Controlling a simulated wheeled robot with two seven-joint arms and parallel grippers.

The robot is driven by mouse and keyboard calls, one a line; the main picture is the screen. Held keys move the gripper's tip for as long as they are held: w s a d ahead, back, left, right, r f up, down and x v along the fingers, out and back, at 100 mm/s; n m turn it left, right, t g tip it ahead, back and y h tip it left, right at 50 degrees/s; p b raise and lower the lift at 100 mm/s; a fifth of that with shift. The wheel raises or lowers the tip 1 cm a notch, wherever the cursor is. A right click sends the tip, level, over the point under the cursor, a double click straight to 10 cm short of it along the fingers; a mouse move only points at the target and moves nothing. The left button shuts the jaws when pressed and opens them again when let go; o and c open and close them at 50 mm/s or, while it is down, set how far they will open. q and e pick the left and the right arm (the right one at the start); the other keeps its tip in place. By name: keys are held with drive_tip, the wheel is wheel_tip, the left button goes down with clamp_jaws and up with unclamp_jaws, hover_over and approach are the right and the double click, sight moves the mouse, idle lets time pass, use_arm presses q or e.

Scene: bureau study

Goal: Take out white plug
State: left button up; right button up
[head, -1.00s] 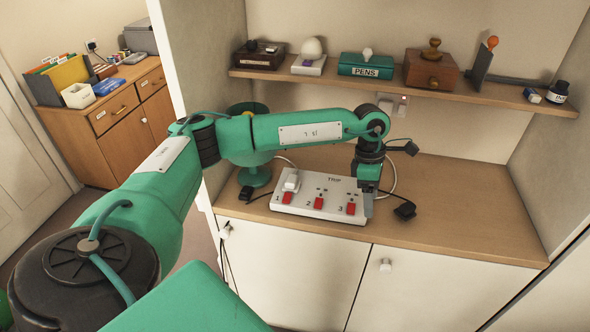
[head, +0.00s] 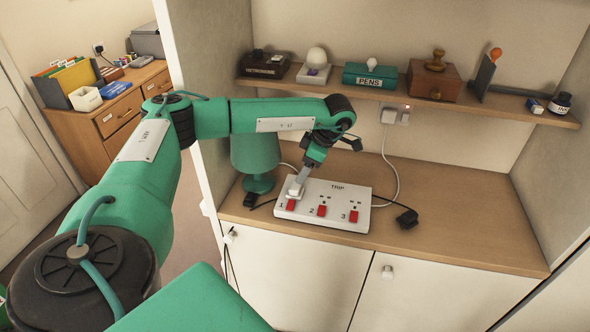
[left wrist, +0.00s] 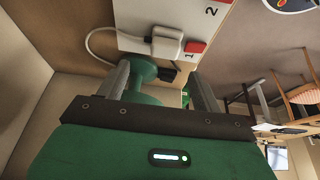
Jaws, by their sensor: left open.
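The white plug (head: 295,188) sits in socket 1 at the left end of the white power strip (head: 336,222), beside a red switch. In the left wrist view the plug (left wrist: 167,42) shows ahead of the jaws, with a white lead running from it. My left gripper (head: 299,179) is just above the plug in the head view, pointing down at it. In the left wrist view the left gripper (left wrist: 160,85) is open, its fingers apart and nothing between them near the tips that I can tell is held. My right gripper is not in view.
A black plug (head: 407,218) lies loose on the desk (head: 455,225) right of the strip. A green lamp (head: 255,155) stands behind left. The shelf (head: 400,98) above holds several objects. The desk's right side is clear.

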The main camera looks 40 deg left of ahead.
sight(296, 186)
use_arm(q)
drive_tip(key=shift+p+x, duration=0.55)
drive_tip(key=shift+x, duration=0.3)
drive_tip(key=x, duration=0.1)
drive_tip(key=p+x, duration=0.1)
drive_tip(key=x, duration=0.1)
drive_tip(key=shift+s+d+f+p, duration=0.2)
drive_tip(key=shift+s+f+p, duration=0.05)
drive_tip(key=shift+s+p, duration=0.05)
drive_tip(key=shift+a+f, duration=0.1)
drive_tip(key=shift+f, duration=0.35)
drive_tip(key=c, duration=1.1)
